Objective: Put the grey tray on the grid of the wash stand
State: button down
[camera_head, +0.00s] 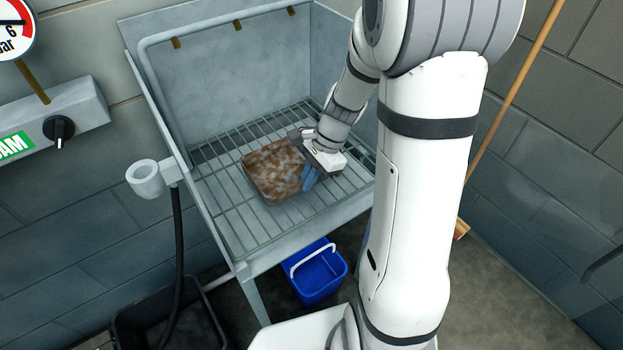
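The grey tray (250,173) is at the middle of the wash stand, with brown, dirty-looking stains over its inside. It is on or just above the grid (235,215); I cannot tell whether it touches the bars. My gripper (306,165) is at the tray's right edge, with a blue finger in front of that edge. The fingertips are partly hidden by the tray and the gripper body, so I cannot tell whether they are closed on the rim. The wash stand (205,75) has tall grey walls at the back and sides.
A round holder (146,179) with a black hose (178,260) is at the stand's left. A blue bucket (318,272) stands below the front edge. A black bin (150,318) is at lower left. A wooden pole (515,85) leans at right. Grid bars around the tray are clear.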

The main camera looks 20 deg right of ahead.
jog(key=shift+f, duration=0.2)
jog(key=c, duration=1.7)
grip_release()
jog(key=shift+r, duration=0.1)
jog(key=s+p+v, duration=0.1)
jog(key=p+v, duration=0.2)
jog(key=v, duration=0.9)
jog(key=s+a+r+n+t+h, duration=0.1)
jog(key=s+n, duration=0.3)
jog(key=s+a+r+n+h, duration=0.1)
jog(key=s+n+h, duration=0.1)
jog(key=s+n, duration=0.2)
jog(key=s+a+r+n+t+h, duration=0.1)
jog(key=s+n, duration=0.3)
jog(key=n, duration=0.2)
jog(key=shift+s+a+r+t+h, duration=0.25)
jog(key=shift+s+a+t+h, duration=0.05)
jog(key=shift+a, duration=0.05)
